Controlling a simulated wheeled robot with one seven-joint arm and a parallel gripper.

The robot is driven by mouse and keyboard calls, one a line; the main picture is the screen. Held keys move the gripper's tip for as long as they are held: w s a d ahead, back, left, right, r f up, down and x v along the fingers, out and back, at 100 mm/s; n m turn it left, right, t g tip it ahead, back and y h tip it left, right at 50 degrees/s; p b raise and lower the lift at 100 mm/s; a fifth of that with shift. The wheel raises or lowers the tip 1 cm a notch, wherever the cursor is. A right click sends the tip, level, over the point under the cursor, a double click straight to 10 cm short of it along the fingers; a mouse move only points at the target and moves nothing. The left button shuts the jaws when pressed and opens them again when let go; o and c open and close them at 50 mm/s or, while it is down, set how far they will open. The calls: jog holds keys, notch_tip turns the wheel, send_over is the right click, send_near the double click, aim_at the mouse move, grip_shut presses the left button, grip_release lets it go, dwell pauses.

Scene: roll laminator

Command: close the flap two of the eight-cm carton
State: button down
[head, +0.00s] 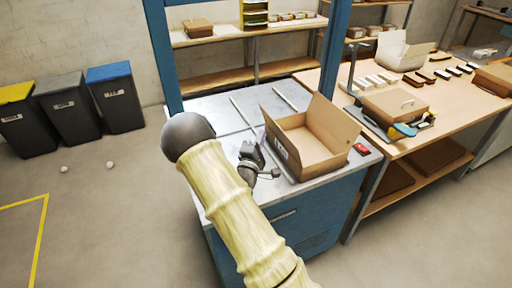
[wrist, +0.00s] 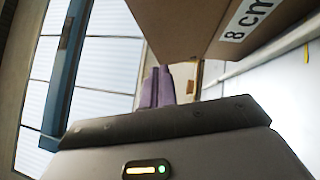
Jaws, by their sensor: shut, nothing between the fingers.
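The eight-cm carton (head: 308,162) is a brown cardboard box on the grey top of the blue-sided machine. Its top is open, and a large flap (head: 334,122) stands up on its right side. Its "8 cm" label shows large in the wrist view, on the carton wall (wrist: 190,22). My gripper (head: 260,134) is at the carton's left side, by the labelled face. Its fingers (wrist: 157,86) are together and empty in the wrist view, just below the carton's lower corner in that picture. I cannot tell whether they touch it.
A blue post (head: 345,40) rises behind the machine top (head: 205,108). A red item (head: 361,149) sits right of the carton. A wooden bench (head: 450,110) with another carton and several small items stands right. Three bins (head: 70,110) stand left.

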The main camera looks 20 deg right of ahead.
aim_at(274, 124)
jog(key=shift+d+r+p, duration=0.2)
jog(key=shift+d+r, duration=0.1)
jog(key=shift+d, duration=0.6)
jog(key=shift+d+r+p, duration=0.15)
jog(key=shift+d+r, duration=0.1)
jog(key=shift+d, duration=0.65)
